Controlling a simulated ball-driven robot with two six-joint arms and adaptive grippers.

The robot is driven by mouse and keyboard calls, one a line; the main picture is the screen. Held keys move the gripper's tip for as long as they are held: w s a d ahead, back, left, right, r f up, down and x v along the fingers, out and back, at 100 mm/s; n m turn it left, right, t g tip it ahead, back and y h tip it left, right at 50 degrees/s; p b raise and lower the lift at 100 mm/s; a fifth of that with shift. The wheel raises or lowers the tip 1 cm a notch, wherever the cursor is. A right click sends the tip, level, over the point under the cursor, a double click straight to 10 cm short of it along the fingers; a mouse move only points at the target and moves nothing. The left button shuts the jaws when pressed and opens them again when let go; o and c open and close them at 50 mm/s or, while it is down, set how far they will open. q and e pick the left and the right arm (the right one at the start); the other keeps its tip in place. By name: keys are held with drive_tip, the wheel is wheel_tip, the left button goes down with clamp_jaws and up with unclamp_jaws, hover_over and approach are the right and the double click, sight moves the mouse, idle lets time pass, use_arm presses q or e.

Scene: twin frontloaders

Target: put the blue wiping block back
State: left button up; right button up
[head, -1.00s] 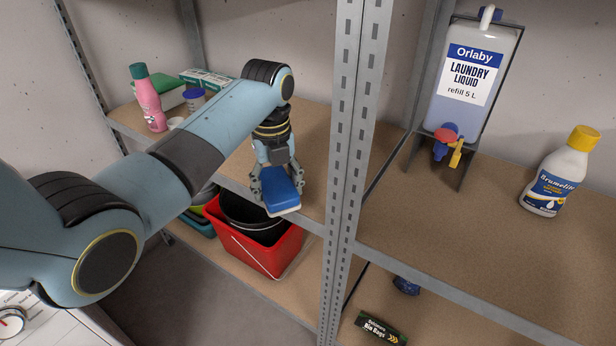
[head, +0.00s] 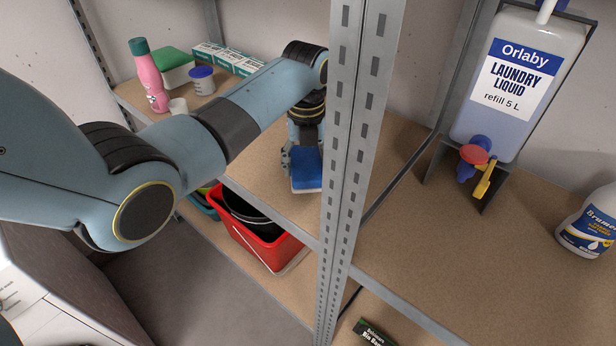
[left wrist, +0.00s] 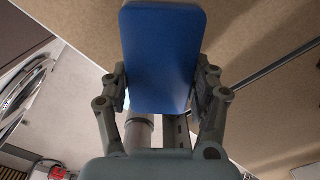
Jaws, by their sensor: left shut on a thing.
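The blue wiping block (head: 307,168) has a blue top and a pale underside. My left gripper (head: 304,150) is shut on it, over the left shelf board (head: 262,160) beside the metal upright. In the left wrist view the block (left wrist: 162,58) sits between the two fingers of my left gripper (left wrist: 162,95), with the brown board behind it. I cannot tell whether the block touches the board. The upright hides part of the gripper's right side in the head view. My right gripper is not in view.
The slotted metal upright (head: 350,150) stands close to the right of the block. A pink bottle (head: 147,75), a blue-lidded tub (head: 202,80) and boxes (head: 228,58) stand at the shelf's back left. A red bucket (head: 262,240) is below. The laundry liquid (head: 512,85) is right.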

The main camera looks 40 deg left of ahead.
sight(307, 164)
use_arm(q)
wheel_tip(307, 164, down, 4)
drive_tip(key=shift+w, duration=0.15)
drive_tip(key=shift+f, duration=0.15)
drive_tip(key=shift+f+b, duration=0.15)
drive_tip(key=shift+b, duration=0.15)
drive_tip(key=o, duration=1.1)
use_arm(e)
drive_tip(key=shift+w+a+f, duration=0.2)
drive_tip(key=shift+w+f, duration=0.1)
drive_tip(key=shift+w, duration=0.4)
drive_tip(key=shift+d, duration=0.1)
use_arm(q)
wheel_tip(307, 164, up, 12)
drive_tip(key=shift+r+p, duration=0.2)
drive_tip(key=shift+p, duration=0.5)
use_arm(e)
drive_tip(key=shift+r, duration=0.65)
